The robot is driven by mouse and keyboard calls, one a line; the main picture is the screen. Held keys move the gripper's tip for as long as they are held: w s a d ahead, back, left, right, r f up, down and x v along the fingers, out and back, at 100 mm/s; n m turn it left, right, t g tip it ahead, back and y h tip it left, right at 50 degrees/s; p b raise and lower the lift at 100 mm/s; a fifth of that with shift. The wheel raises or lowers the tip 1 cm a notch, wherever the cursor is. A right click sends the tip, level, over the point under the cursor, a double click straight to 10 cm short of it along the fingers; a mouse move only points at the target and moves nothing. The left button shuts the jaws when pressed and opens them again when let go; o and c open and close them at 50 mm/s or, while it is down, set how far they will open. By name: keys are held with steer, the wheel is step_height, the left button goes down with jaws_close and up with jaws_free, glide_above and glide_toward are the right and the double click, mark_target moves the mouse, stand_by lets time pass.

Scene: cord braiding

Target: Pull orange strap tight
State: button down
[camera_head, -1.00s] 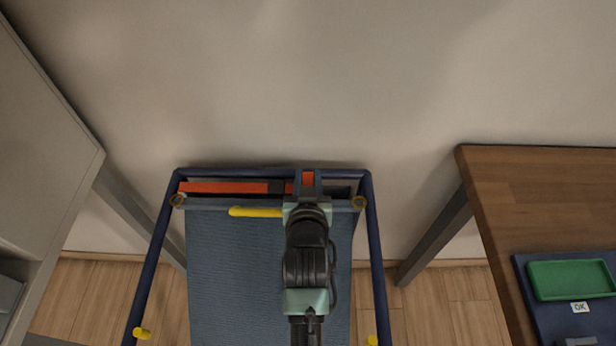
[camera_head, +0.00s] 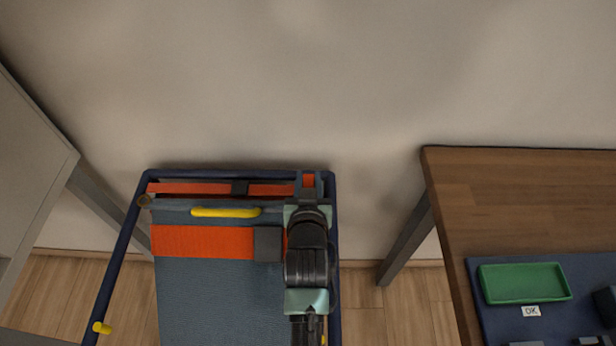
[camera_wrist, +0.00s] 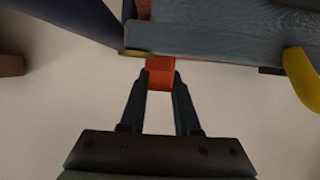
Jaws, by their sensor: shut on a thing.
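My gripper (camera_head: 308,180) is at the far right corner of the case, shut on the strap's right end. In the wrist view, the orange strap end (camera_wrist: 160,74) sits between the fingertips of my gripper (camera_wrist: 161,80) and runs up past the case edge. A wider orange band (camera_head: 202,242) lies flat across the case top, with a dark buckle (camera_head: 268,243); my arm hides its right end.
A dark blue tubular frame (camera_head: 122,252) surrounds the case. A yellow handle (camera_head: 226,212) is on the case; it also shows in the wrist view (camera_wrist: 300,75). A wooden table (camera_head: 520,190) at right bears a green tray (camera_head: 522,283). Bare wall lies beyond the frame.

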steer(key=shift+d, duration=0.15)
steer(key=c, duration=0.6)
jaws_free()
steer(key=shift+a, duration=0.25)
steer(key=p+v, duration=0.1)
steer(key=v, duration=1.2)
steer(key=shift+p, duration=0.4)
